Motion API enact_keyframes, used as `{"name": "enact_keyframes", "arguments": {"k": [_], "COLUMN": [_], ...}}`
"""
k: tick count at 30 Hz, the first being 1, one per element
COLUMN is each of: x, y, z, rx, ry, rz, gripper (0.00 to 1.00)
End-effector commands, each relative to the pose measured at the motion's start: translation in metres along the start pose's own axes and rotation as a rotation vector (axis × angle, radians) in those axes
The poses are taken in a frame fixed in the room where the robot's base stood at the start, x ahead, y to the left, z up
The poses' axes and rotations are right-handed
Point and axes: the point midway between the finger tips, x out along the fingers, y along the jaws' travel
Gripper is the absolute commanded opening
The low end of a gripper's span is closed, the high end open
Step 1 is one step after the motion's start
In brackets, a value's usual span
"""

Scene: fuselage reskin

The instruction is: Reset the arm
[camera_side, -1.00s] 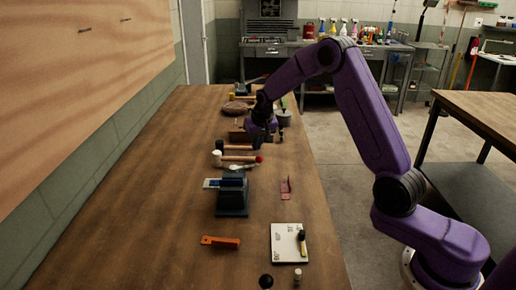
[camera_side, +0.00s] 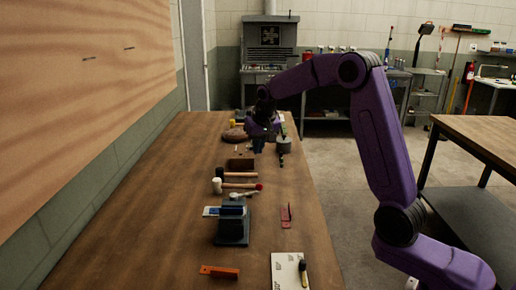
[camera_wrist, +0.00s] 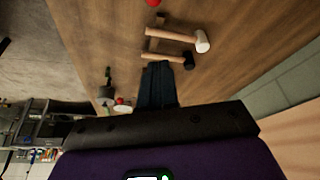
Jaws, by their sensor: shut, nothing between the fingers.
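My purple arm reaches over the long wooden workbench (camera_side: 150,235) from the right. My gripper (camera_side: 258,148) points down above the far half of the bench, near a brown block (camera_side: 240,164) and a round brown item (camera_side: 234,135). In the wrist view my dark fingers (camera_wrist: 157,82) are together with nothing between them. Beyond their tips in that view lie a white-headed mallet (camera_wrist: 202,40) and a black-headed hammer (camera_wrist: 188,60). They appear apart from the fingers.
On the bench are a blue-grey vise (camera_side: 232,228), a red bracket (camera_side: 286,216), an orange tool (camera_side: 220,271) and a white board (camera_side: 284,268). A grey cylindrical item (camera_side: 283,145) stands close right of my gripper. A second table (camera_side: 480,115) stands at right.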

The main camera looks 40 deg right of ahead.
Motion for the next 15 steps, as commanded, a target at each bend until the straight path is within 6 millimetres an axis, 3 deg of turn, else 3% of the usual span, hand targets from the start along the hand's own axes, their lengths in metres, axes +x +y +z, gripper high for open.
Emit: {"name": "enact_keyframes", "arguments": {"k": [8,15], "x": [-0.001,-0.016], "y": [-0.002,-0.035], "z": [0.002,0.034], "rx": [-0.008,-0.143], "ry": [-0.002,-0.033], "rz": [-0.003,-0.044], "gripper": [0.00,0.00]}}
